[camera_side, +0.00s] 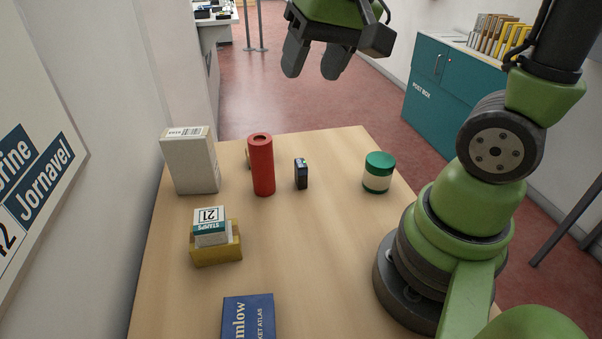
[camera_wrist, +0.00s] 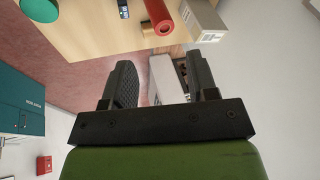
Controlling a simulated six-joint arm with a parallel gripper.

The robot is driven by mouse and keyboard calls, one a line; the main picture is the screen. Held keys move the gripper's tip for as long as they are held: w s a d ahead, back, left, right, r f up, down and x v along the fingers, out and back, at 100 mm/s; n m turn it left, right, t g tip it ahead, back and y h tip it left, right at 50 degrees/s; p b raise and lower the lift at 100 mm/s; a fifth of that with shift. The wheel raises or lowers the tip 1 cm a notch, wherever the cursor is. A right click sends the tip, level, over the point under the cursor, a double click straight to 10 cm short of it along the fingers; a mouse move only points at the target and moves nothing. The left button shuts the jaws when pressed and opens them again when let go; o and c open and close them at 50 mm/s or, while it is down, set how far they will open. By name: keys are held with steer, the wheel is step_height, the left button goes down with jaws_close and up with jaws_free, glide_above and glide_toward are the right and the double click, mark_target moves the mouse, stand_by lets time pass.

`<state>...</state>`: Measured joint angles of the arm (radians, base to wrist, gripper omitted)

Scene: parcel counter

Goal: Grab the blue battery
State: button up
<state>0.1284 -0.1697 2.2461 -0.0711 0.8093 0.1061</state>
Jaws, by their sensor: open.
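The blue battery (camera_side: 301,174) is a small dark block standing upright on the wooden counter, just right of a red cylinder. In the wrist view a small dark block at the top edge (camera_wrist: 123,9) looks like the same battery, partly cut off. My gripper (camera_side: 316,64) is open and empty, high above and beyond the far edge of the counter, well apart from the battery. Its two dark fingers also show in the wrist view (camera_wrist: 160,65) with a gap between them.
Close to the battery stand the red cylinder (camera_side: 261,166), a white box (camera_side: 190,163) and a green-lidded jar (camera_side: 377,174). A small tan thing is mostly hidden behind the cylinder. A yellow tray (camera_side: 217,254) holds a stamps box (camera_side: 210,228). A blue book (camera_side: 248,318) lies nearer.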

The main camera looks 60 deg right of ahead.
mark_target(301, 162)
steer(key=w+d+f+g, duration=0.1)
steer(key=w+d+f, duration=0.1)
steer(key=f, duration=0.4)
steer(key=w+d+f+m+g, duration=0.1)
steer(key=w+d+f+g, duration=0.1)
steer(key=f, duration=0.5)
steer(key=w+d+f+m+g, duration=0.1)
steer(key=w+d+f, duration=0.1)
steer(key=d+f, duration=0.2)
steer(key=shift+w+d+f, duration=0.1)
steer(key=shift+w+f, duration=0.1)
steer(key=shift+f, duration=0.65)
steer(key=shift+w+f, duration=0.15)
steer(key=shift+f, duration=0.7)
steer(key=f, duration=0.6)
steer(key=shift+w, duration=0.2)
steer(key=shift+r, duration=0.1)
jaws_close()
